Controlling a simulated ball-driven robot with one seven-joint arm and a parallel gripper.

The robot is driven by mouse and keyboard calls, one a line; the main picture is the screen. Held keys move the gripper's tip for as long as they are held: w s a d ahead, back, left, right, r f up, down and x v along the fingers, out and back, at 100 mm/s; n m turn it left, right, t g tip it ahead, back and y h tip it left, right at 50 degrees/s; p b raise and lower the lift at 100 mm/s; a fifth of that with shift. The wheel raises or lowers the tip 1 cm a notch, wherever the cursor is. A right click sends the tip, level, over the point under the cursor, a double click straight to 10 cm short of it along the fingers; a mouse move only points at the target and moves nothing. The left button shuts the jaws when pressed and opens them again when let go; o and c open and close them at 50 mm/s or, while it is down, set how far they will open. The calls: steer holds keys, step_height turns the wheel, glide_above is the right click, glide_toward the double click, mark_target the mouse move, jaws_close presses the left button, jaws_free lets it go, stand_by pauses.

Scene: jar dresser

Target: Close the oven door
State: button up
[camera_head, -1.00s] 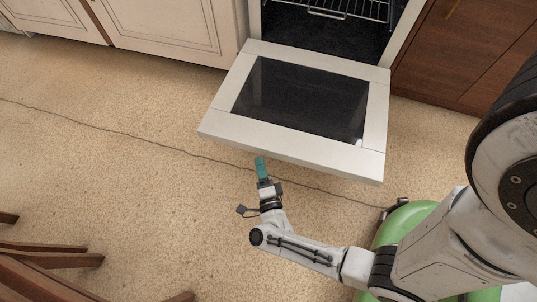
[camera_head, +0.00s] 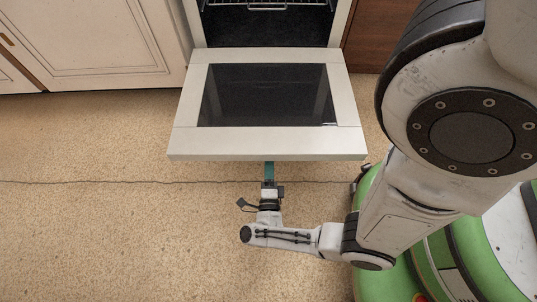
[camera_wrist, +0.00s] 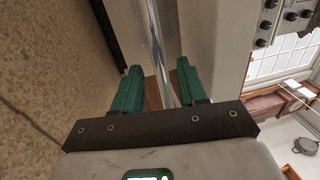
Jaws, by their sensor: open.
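The oven door (camera_head: 265,143) hangs open, lowered out toward me, with a pale frame around a dark glass pane. The oven (camera_head: 265,25) behind it shows a dark inside and a wire rack. My gripper (camera_head: 269,170) is at the middle of the door's outer edge, and its fingertips are partly hidden under that edge. In the wrist view my two green fingers (camera_wrist: 160,88) are spread apart. The shiny metal bar of the door handle (camera_wrist: 155,40) runs between them. I cannot tell whether either finger touches it.
Pale cabinets (camera_head: 95,40) stand left of the oven and a brown wooden cabinet (camera_head: 368,40) stands right. The speckled floor (camera_head: 90,220) is clear at the left and in front. My own base and arm fill the right side.

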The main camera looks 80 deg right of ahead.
steer(key=shift+x, duration=2.1)
jaws_close()
